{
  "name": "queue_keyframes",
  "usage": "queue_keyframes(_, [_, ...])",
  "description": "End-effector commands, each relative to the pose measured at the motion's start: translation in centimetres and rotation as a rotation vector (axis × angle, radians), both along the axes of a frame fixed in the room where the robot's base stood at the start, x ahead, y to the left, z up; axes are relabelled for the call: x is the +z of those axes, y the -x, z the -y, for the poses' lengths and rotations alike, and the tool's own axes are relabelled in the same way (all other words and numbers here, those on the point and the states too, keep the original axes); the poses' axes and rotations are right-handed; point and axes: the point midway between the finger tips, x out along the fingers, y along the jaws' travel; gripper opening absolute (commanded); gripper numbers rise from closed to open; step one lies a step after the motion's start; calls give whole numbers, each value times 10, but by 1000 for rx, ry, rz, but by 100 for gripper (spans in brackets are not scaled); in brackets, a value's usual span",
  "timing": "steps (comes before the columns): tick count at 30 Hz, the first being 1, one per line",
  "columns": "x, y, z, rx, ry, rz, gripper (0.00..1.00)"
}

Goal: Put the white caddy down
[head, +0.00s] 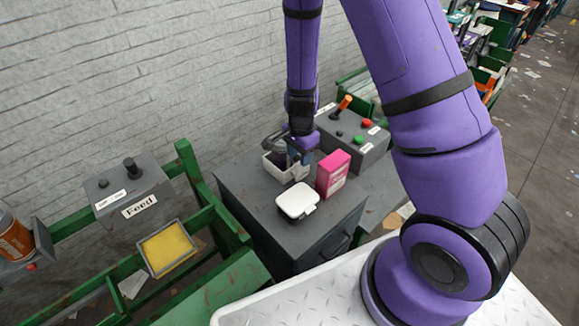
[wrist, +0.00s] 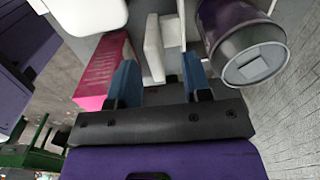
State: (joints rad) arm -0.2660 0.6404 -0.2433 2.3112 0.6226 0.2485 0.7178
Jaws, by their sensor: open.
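The white caddy (head: 281,176) is on the grey cabinet top (head: 238,183) in the head view, and looks upright. In the wrist view, a white upright part of the caddy (wrist: 153,50) stands between the blue fingers. A dark purple can (wrist: 258,55) is beside that part and appears to be in the caddy. My gripper (head: 291,148) is over the caddy; in the wrist view my gripper (wrist: 161,78) is open, with a gap showing to the right of the white part. The arm hides some of the caddy's far side.
A pink box (head: 333,173) stands close to the caddy's right. A white lidded container (head: 297,200) sits in front. A control box with buttons (head: 352,135) is behind to the right. The cabinet's left part is bare. A feed box (head: 128,195) and yellow tray (head: 168,249) are farther left.

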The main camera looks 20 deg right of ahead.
Motion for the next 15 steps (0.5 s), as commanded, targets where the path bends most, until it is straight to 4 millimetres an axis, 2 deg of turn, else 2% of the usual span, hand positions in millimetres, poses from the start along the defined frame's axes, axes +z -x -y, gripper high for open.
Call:
queue_keyframes(10, [-38, 4, 9, -2, 0, -3, 45])
queue_keyframes(15, [-49, 4, 9, 0, -1, -1, 45])
